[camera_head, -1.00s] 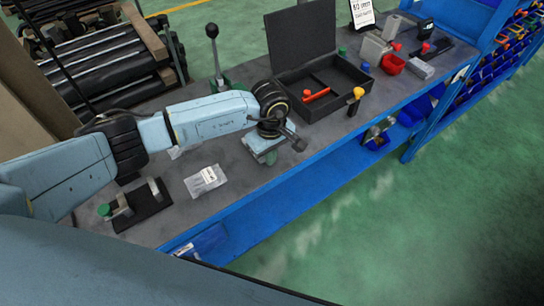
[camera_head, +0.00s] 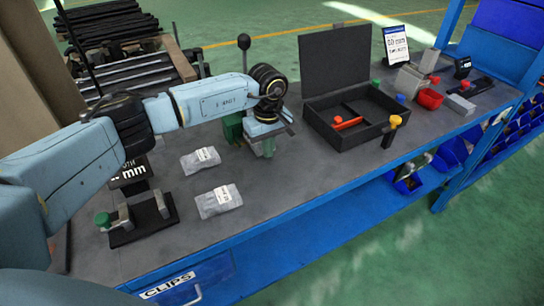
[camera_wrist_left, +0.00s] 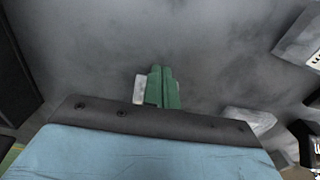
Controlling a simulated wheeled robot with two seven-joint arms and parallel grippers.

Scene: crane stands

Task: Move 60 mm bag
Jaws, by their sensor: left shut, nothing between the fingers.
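Two grey bags with white labels lie on the bench, a rear bag (camera_head: 200,160) and a front bag (camera_head: 218,201). The label print is too small to read, so I cannot tell which is the 60 mm one. My left gripper (camera_head: 268,148) is right of both bags, shut and empty, fingers pointing down. In the left wrist view its green fingers (camera_wrist_left: 163,86) are together, with grey bench top beyond them. A labelled bag (camera_wrist_left: 302,38) lies at that view's upper right, apart from the fingers. My right gripper is not in view.
An open black case (camera_head: 350,120) with a red tool stands right of my left gripper. A black fixture (camera_head: 142,219) and a dark "mm" sign (camera_head: 130,174) are at left. The front bench (camera_head: 270,205) is clear.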

